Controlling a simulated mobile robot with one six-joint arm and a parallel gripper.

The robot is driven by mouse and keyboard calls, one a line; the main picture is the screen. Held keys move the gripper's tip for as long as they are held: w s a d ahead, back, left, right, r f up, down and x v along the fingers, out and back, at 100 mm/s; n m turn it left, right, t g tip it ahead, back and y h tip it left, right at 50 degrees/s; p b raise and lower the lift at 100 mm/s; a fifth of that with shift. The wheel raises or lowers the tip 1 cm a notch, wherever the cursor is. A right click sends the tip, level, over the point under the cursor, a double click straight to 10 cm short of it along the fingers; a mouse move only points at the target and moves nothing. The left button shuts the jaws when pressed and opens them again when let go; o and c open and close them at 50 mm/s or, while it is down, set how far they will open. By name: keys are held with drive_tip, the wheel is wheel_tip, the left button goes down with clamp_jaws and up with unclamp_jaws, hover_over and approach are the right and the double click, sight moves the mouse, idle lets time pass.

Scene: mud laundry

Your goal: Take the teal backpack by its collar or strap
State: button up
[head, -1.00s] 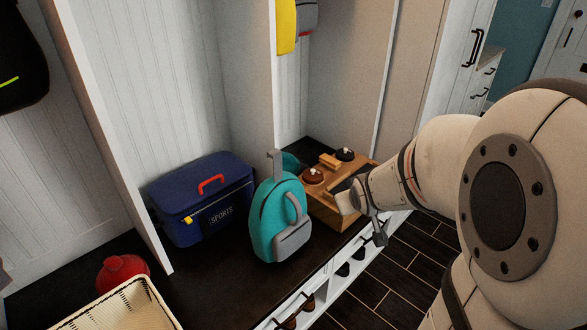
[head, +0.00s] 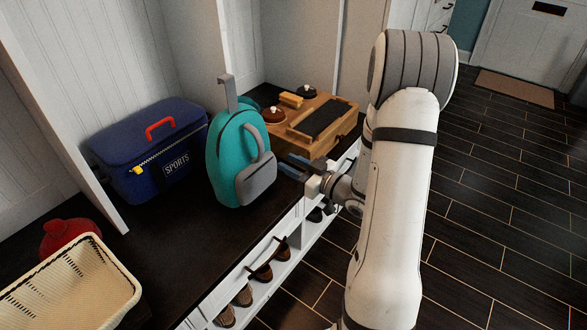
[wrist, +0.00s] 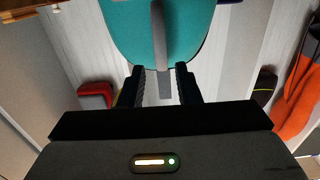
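The teal backpack (head: 228,158) stands upright on the dark bench in the head view, with a grey loop (head: 228,92) rising from its top and a grey strap (head: 262,143) curving down its front above a grey pocket. My gripper (head: 291,166) is just right of the backpack, its fingers pointing at the front strap and pocket. In the wrist view the two fingers (wrist: 162,86) are apart with nothing held. The teal backpack (wrist: 185,30) and its grey strap (wrist: 159,35) lie ahead of them; contact cannot be told.
A blue sports cooler bag (head: 150,150) stands left of the backpack. A wooden box (head: 320,130) with brushes sits behind it on the right. A cream basket (head: 75,285) and a red item (head: 68,236) are at lower left. Shoes fill cubbies below the bench; the floor at right is clear.

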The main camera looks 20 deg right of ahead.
sight(262, 150)
drive_tip(key=x, duration=1.1)
clamp_jaws()
drive_tip(key=shift+r, duration=0.25)
idle(0.4)
drive_tip(key=shift+r+p, duration=1.7)
drive_tip(key=shift+r, duration=1.15)
